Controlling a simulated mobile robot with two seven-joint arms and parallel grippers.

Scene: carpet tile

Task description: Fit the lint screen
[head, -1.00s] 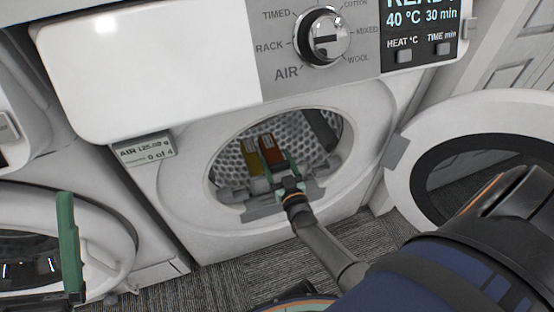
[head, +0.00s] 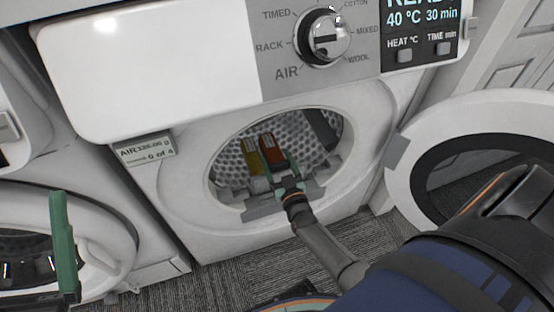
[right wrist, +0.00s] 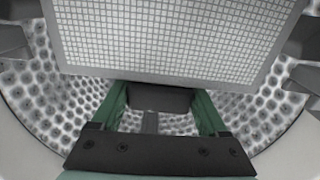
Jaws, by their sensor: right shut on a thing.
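The lint screen (right wrist: 170,35) is a pale fine grid in a grey frame, filling the top of the right wrist view. Its dark tab (right wrist: 158,97) sits between the green fingers of my right gripper (right wrist: 160,105), which is shut on it. In the head view my right gripper (head: 288,182) reaches into the lower part of the dryer's round opening (head: 222,203), at the grey lower rim. There the screen itself is hard to make out. Of my left gripper (head: 64,240) a green finger shows at the lower left, away from the dryer opening; its opening cannot be told.
A red-orange block (head: 271,150) and a yellow block (head: 251,157) show inside the perforated drum (head: 229,163). The open round door (head: 405,165) stands at the right. Another machine's round door (head: 105,240) is at the left. A small label (head: 145,150) sits beside the opening.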

